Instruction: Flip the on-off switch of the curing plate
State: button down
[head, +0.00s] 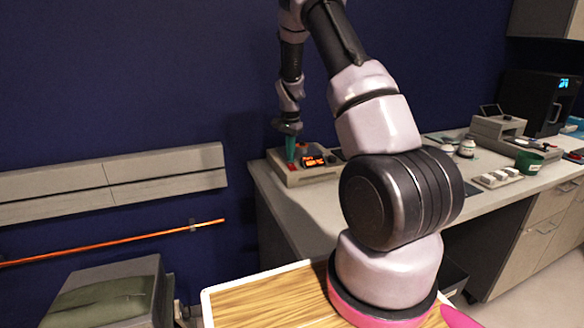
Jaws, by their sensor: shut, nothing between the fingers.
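My gripper (291,160) has teal fingers, points down and is shut and empty. Its tips are at the plate's left part, beside the display. I cannot tell whether they touch the switch. My arm hides part of the counter to the right of the plate.
The grey counter (290,212) runs to the right. It holds a white block tray (497,177), a green cup (528,163), a grey machine (497,128) and a black device (535,100). A grey box (110,280) stands lower left. A wall rail (110,183) lies left.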

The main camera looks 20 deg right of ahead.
jog(key=shift+f, duration=0.8)
jog(key=shift+r, duration=3.55)
notch_tip(320, 180, up, 12)
jog(key=n+t+y, duration=0.1)
jog(key=n+t, duration=0.1)
send_over(290, 165)
jog(key=s+a, duration=0.3)
jog(key=s, duration=0.3)
jog(key=s+a+r+n+t, duration=0.1)
jog(key=s+a+r, duration=0.2)
jog(key=s+r, duration=0.5)
jog(key=s+a+r+n+t, duration=0.2)
jog(key=s+r, duration=0.1)
jog(key=s, duration=0.6)
jog(key=s+a+r+n+t+y, duration=0.1)
jog(key=s+a+r+n+t, duration=0.1)
jog(key=s, duration=0.8)
jog(key=shift+s+r+n, duration=0.25)
jog(key=shift+r+n, duration=0.15)
jog(key=shift+r, duration=0.3)
